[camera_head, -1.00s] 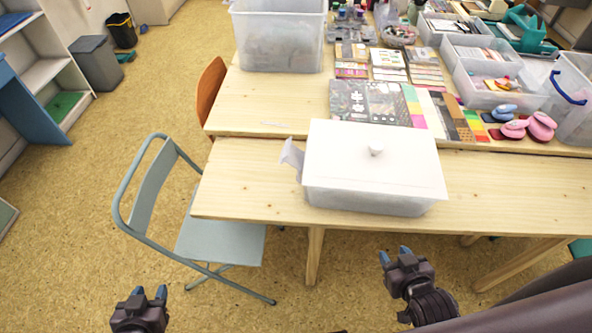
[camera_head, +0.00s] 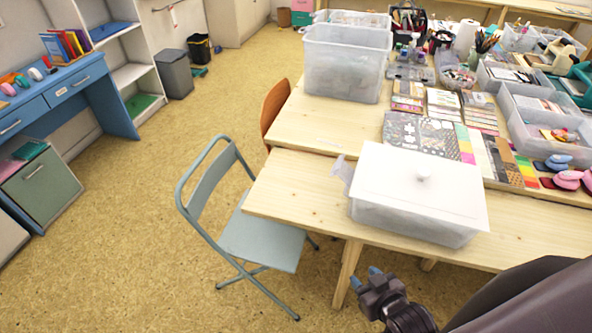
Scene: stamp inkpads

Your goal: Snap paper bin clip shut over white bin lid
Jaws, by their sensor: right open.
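A pale clip (camera_head: 342,172) sticks out at the bin's left end, tilted outward and apart from the lid's top. My right gripper (camera_head: 367,279) is below and in front of the table edge, open and empty, with blue fingertips. It is apart from the bin. My left gripper is out of view.
A light blue folding chair (camera_head: 262,238) stands left of the table (camera_head: 300,195). A large clear bin (camera_head: 346,62) sits farther back. Patterned paper sheets (camera_head: 420,134) lie behind the lidded bin. Pink and blue punches (camera_head: 568,179) stand at the right. Table left of the bin is clear.

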